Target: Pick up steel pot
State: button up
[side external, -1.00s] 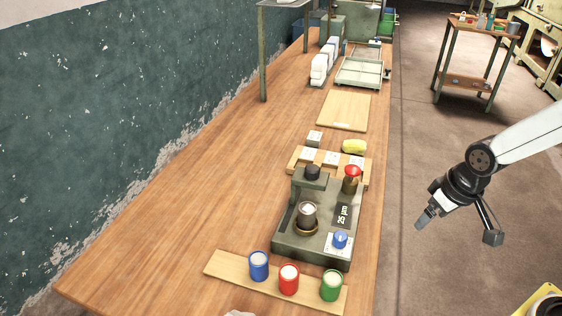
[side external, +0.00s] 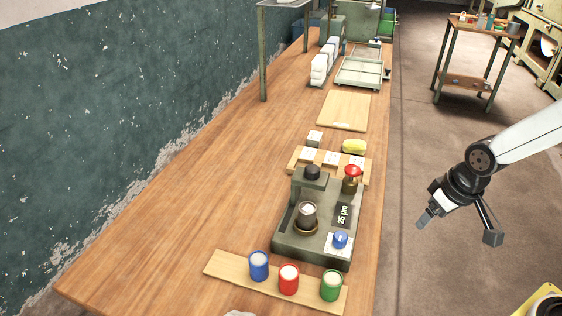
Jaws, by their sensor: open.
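A small steel-looking pot (side external: 307,215) with pale contents stands upright on the dark green machine (side external: 290,246) with the "25 µm" display. It sits under the machine's overhanging head (side external: 311,178), on a brownish round base. My gripper (side external: 457,230) is open and empty. It hangs over the floor to the right of the bench, well apart from the pot and the machine.
Blue (side external: 259,266), red (side external: 289,279) and green (side external: 331,286) cups stand on a wooden strip in front of the machine. A red-topped jar (side external: 351,180) and blue-knobbed piece (side external: 340,240) flank its right side. The bench (side external: 200,190) left of the machine is clear.

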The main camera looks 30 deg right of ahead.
aim_at(335, 227)
jog(key=w+a+f+m+y, duration=0.1)
jog(key=w+a+m+y, duration=0.2)
jog(key=m, duration=0.3)
jog(key=w+a+f+m+y, duration=0.2)
jog(key=a+m+y, duration=0.2)
jog(key=m, duration=0.2)
jog(key=w+a+f+m+y, duration=0.1)
jog(key=w+a+m+y, duration=0.2)
jog(key=a+m, duration=0.1)
jog(key=shift+w+a+f+m+g, duration=0.3)
jog(key=shift+f+m, duration=0.1)
jog(key=shift+m, duration=0.5)
jog(key=w+m+t+y, duration=0.1)
jog(key=w+m, duration=0.1)
jog(key=w+m+t, duration=0.2)
jog(key=w, duration=0.1)
jog(key=shift+w+f+m+y, duration=0.2)
jog(key=shift+w+m+y, duration=0.05)
jog(key=shift+m+y, duration=0.15)
jog(key=shift+w+d+m+t, duration=0.1)
jog(key=shift+w+m+t, duration=0.4)
jog(key=shift+w+t, duration=0.15)
jog(key=shift+f, duration=0.1)
